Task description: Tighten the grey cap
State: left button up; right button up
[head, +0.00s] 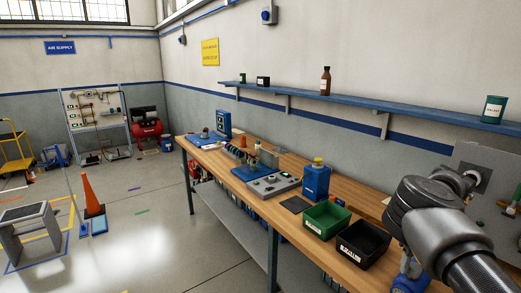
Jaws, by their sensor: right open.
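My right arm comes in from the lower right, its large grey joints covering the right end of the bench. My right gripper (471,181) is at the end of this arm, small and partly hidden by the wrist, in front of a grey upright panel (492,160). It is open. I cannot make out a grey cap for certain; the area around the gripper is hidden by my arm or too small to tell. My left gripper is not in view.
The wooden bench (376,254) runs along the wall. A blue shelf (400,108) hangs above. The floor at left is mostly open.

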jog(key=c, duration=0.8)
jog(key=m, duration=0.2)
jog(key=shift+m+b, duration=0.3)
jog(key=shift+m, duration=0.8)
jog(key=m, duration=0.2)
jog(key=shift+m, duration=1)
